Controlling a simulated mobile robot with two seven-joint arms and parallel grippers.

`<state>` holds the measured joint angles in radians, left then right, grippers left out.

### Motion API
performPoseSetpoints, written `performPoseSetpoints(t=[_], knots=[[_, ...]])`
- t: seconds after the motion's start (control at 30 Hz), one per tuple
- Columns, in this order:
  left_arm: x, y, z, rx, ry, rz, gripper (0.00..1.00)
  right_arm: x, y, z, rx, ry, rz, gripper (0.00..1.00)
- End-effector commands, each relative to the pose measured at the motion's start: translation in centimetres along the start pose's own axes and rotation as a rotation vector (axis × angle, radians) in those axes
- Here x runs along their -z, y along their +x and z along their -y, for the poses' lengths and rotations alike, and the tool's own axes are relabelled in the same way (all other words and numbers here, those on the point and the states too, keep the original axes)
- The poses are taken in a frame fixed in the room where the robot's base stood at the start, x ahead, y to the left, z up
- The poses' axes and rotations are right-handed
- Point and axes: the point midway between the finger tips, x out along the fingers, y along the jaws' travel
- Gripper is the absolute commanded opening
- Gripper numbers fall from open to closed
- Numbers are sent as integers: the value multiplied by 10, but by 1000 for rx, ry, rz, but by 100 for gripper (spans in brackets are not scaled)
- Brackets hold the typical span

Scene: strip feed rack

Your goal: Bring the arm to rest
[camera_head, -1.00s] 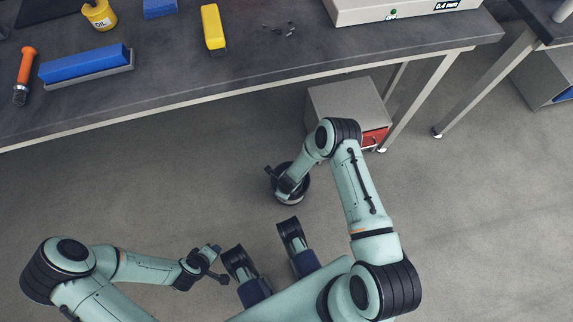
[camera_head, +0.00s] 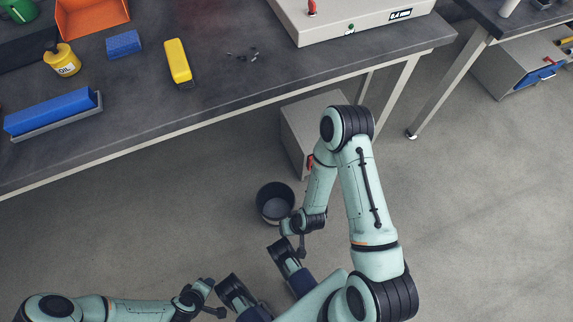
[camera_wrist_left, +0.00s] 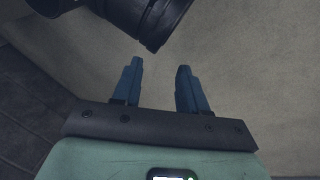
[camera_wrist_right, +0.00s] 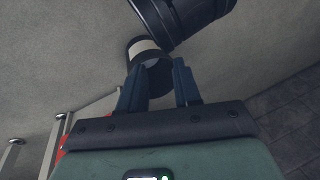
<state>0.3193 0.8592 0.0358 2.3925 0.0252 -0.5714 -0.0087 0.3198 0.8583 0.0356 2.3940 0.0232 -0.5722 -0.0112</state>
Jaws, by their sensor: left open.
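My right arm (camera_head: 364,190) is bent, with its elbow near the drawer cabinet and its forearm folded back toward my body. My right gripper (camera_head: 295,240) is low, just in front of a dark round bin (camera_head: 275,203). In the right wrist view, its blue fingers (camera_wrist_right: 159,64) are apart with nothing held, and the bin (camera_wrist_right: 146,47) shows beyond them. My left arm (camera_head: 130,309) lies low at the bottom left. My left gripper (camera_head: 211,299) is beside my base; in the left wrist view its fingers (camera_wrist_left: 160,66) are apart and empty, over bare floor.
The workbench (camera_head: 215,110) crosses the top left, holding a blue block on a base (camera_head: 52,113), a yellow block (camera_head: 178,62), an oil can (camera_head: 62,60) and a pale machine (camera_head: 350,20). A grey cabinet (camera_head: 300,128) stands under it.

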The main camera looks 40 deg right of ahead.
Motion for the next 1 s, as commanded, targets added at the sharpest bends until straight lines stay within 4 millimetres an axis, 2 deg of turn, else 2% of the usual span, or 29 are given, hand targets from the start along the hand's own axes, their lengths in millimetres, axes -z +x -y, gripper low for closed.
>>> performPoseSetpoints(t=[0.07,0.17,0.4,0.6,0.7,0.8,1.0], knots=[[-3,-8,-2,-1,1,8,43,-2,-8,2,1,0,8,33],[-11,-32,-8,-3,3,37,43,-11,-32,8,2,-1,37,33],[-43,-116,-31,-4,13,170,43,-42,-116,32,4,-9,170,33],[-60,-170,-49,-4,21,274,43,-59,-170,49,4,-17,274,33],[-63,-187,-55,-5,24,305,43,-63,-187,56,5,-20,305,33],[-65,-195,-58,-5,25,323,43,-64,-195,59,5,-22,322,33],[-68,-195,-57,-3,25,331,43,-67,-195,58,4,-21,331,33]])
